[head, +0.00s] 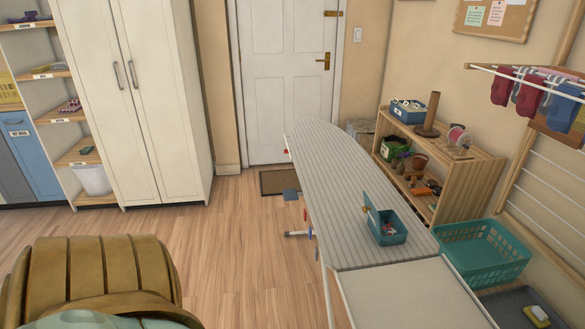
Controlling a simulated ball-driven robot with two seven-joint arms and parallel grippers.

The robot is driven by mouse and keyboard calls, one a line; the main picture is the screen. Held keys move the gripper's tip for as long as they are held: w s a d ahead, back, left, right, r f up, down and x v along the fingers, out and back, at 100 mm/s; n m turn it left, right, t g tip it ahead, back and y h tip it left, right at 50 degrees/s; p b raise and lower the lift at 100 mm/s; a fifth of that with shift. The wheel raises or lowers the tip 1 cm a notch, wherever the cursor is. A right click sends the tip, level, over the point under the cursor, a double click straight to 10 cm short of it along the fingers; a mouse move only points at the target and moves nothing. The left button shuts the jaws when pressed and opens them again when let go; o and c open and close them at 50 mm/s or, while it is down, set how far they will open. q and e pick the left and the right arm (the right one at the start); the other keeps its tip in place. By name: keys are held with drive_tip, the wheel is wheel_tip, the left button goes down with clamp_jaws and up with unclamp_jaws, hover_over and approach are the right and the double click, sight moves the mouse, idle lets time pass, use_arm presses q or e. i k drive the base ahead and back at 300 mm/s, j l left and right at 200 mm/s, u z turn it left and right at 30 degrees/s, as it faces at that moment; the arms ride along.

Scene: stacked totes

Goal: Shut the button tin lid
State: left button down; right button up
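A small teal tin (391,238), which looks like the button tin, stands on the grey striped ironing board (335,180). Its lid (370,204) is open and stands up at the tin's left side. Some small things show inside the tin, too small to make out. Neither of my grippers is in the head view, and nothing touches the tin or lid.
A teal laundry basket (484,252) stands right of the board. A wooden shelf (462,188) with several items is behind it. A large brown ribbed object (90,270) fills the lower left. Wooden floor (225,235) is clear left of the board.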

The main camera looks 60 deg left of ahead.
sight(374, 216)
drive_tip(key=u, duration=1.1)
drive_tip(key=k+j, duration=0.05)
